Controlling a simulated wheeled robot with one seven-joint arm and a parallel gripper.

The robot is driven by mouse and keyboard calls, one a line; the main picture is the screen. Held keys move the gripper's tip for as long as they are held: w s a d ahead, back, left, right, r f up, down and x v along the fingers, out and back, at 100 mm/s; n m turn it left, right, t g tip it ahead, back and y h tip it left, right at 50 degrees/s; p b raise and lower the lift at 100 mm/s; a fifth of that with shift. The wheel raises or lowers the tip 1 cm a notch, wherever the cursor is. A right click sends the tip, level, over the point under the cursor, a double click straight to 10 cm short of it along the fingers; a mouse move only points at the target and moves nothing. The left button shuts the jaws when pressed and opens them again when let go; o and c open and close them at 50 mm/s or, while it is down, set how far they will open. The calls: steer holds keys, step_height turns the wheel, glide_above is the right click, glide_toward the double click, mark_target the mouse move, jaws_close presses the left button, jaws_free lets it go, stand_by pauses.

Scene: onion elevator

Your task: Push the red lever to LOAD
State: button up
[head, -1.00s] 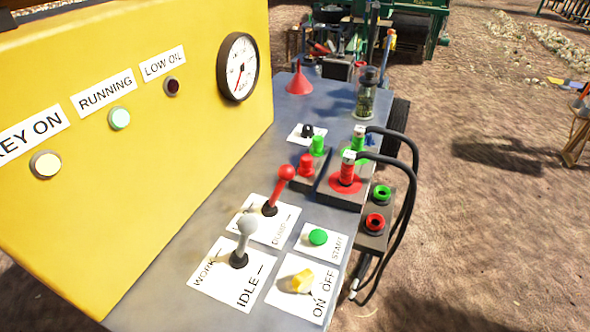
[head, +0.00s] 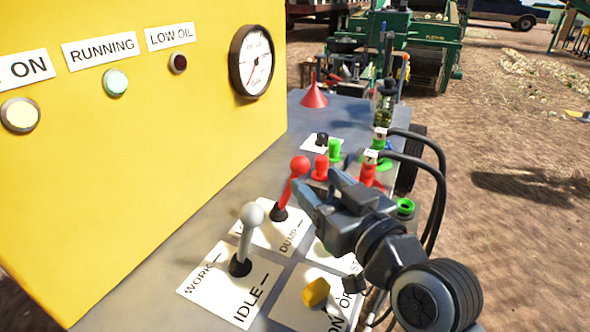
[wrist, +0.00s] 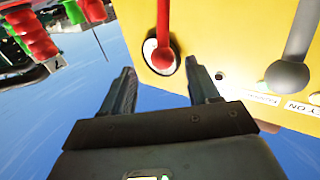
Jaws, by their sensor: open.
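The red lever (head: 299,167) stands on a grey panel, its ball knob up and its shaft leaning slightly right. Its plate (head: 268,238) shows DUMP at the near end; the LOAD word is not readable. My gripper (head: 318,186) is open and empty, just right of the lever, with its fingers pointing toward the knob. In the wrist view the red knob (wrist: 163,58) appears between the two fingertips of my gripper (wrist: 159,68). I cannot tell whether a finger touches the lever.
A grey-knobbed lever (head: 252,215) stands close on the near left. A yellow switch (head: 316,292) sits nearer. Red and green connectors (head: 368,170) with black cables (head: 436,180) stand right of the lever. A yellow wall (head: 150,150) with a gauge (head: 251,61) rises on the left.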

mark_target(288, 186)
steer(key=shift+w+a+r, duration=0.25)
steer(key=shift+w+a, duration=0.1)
steer(key=shift+a, duration=0.05)
steer(key=x, duration=0.7)
steer(key=shift+p, duration=0.3)
steer(key=shift+w+a, duration=0.1)
steer(key=shift+c, duration=0.2)
jaws_close()
